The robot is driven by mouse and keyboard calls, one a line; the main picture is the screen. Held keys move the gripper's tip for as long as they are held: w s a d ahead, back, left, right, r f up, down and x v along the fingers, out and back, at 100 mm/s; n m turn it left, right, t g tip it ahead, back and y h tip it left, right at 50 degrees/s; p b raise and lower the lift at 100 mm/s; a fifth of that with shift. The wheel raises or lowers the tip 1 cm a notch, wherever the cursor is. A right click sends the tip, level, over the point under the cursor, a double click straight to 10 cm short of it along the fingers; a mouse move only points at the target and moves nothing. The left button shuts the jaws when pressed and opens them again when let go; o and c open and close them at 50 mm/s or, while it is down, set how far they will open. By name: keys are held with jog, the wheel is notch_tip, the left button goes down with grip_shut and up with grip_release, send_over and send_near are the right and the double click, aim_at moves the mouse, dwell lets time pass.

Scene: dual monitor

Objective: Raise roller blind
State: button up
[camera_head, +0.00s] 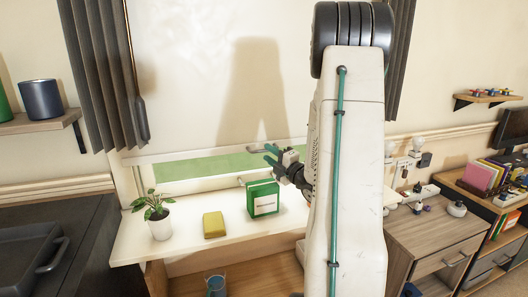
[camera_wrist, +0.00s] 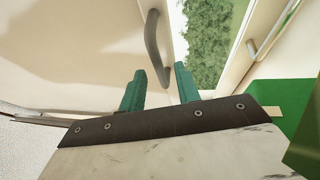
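The cream roller blind (camera_head: 190,90) hangs over most of the window, with a strip of green outdoors showing below its bottom bar (camera_head: 210,155). In the wrist view, a grey curved handle (camera_wrist: 153,42) sits on the pale bar beside the grass strip. My gripper (camera_head: 269,154) is in front of the blind's lower edge, right of the window's middle. Its teal fingers are open in the wrist view (camera_wrist: 160,84), and the handle's near end appears in line with the gap between them. I cannot tell whether they touch. My arm hides the window's right part.
The sill (camera_head: 180,240) holds a potted plant (camera_head: 157,215), a yellow sponge-like block (camera_head: 214,224) and a green box (camera_head: 262,198) close below my gripper. A window-frame handle (camera_wrist: 262,45) is near. Grey curtains (camera_head: 100,70) flank the window. A wooden cabinet (camera_head: 435,235) stands right.

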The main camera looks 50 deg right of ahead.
aim_at(264, 150)
jog(key=shift+x, duration=1.7)
grip_shut()
